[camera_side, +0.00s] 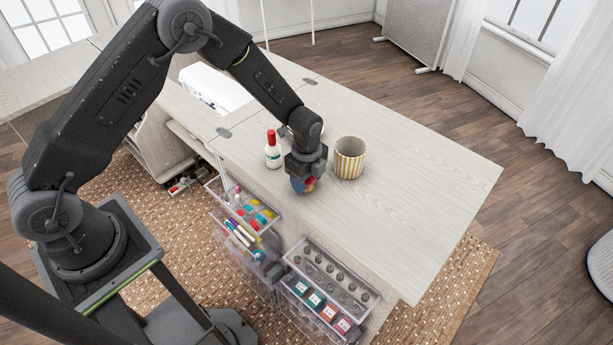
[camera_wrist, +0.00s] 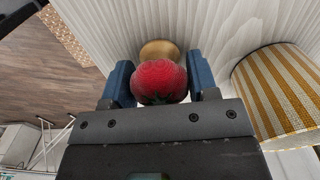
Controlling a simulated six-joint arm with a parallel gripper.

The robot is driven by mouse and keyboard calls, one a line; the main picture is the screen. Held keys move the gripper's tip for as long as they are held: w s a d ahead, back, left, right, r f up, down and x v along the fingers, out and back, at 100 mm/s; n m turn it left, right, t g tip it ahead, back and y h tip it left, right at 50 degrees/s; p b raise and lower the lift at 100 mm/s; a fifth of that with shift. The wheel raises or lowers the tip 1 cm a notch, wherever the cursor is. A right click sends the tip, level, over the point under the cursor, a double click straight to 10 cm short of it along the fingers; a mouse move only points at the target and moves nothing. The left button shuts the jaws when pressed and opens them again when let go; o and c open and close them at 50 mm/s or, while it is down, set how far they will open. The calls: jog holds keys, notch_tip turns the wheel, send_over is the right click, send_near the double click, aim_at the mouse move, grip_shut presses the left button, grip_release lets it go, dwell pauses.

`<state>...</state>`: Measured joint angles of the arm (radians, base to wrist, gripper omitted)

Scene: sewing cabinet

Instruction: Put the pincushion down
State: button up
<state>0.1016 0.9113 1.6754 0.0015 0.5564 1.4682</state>
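The pincushion (camera_wrist: 159,82) is red, round and strawberry-like with a green leafy end. In the wrist view it sits between the two blue fingers of my gripper (camera_wrist: 160,85), which meet its sides. In the side view, my gripper (camera_side: 303,184) points down over the cabinet top (camera_side: 400,165), close to its front edge, and a bit of the red pincushion (camera_side: 311,182) shows at the fingers. Whether the pincushion touches the top cannot be told.
A striped yellow-and-white pot (camera_side: 349,158) stands just right of my gripper. A white bottle with a red cap (camera_side: 272,152) stands to its left. A tan round object (camera_wrist: 159,49) lies beyond the pincushion. Open clear drawers (camera_side: 330,290) jut out below. The top's right part is clear.

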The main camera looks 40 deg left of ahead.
jog(key=o, duration=0.4)
jog(key=shift+r, duration=0.1)
jog(key=s+a+r+n+t, duration=0.1)
jog(key=s+r+n, duration=0.2)
jog(key=r, duration=1.7)
jog(key=shift+s+a+r+n+t, duration=0.7)
jog(key=shift+s+r+n, duration=1.6)
jog(key=shift+s, duration=1.4)
jog(key=shift+s+a+r+n+t, duration=0.7)
jog(key=shift+s+r+n, duration=1.15)
jog(key=shift+s+n, duration=1.35)
jog(key=shift+s+a+r+n+t, duration=0.4)
jog(key=shift+s+r+n+t, duration=0.5)
jog(key=shift+s+r+n, duration=2.25)
jog(key=shift+s+f+m, duration=1.05)
jog(key=shift+m, duration=0.1)
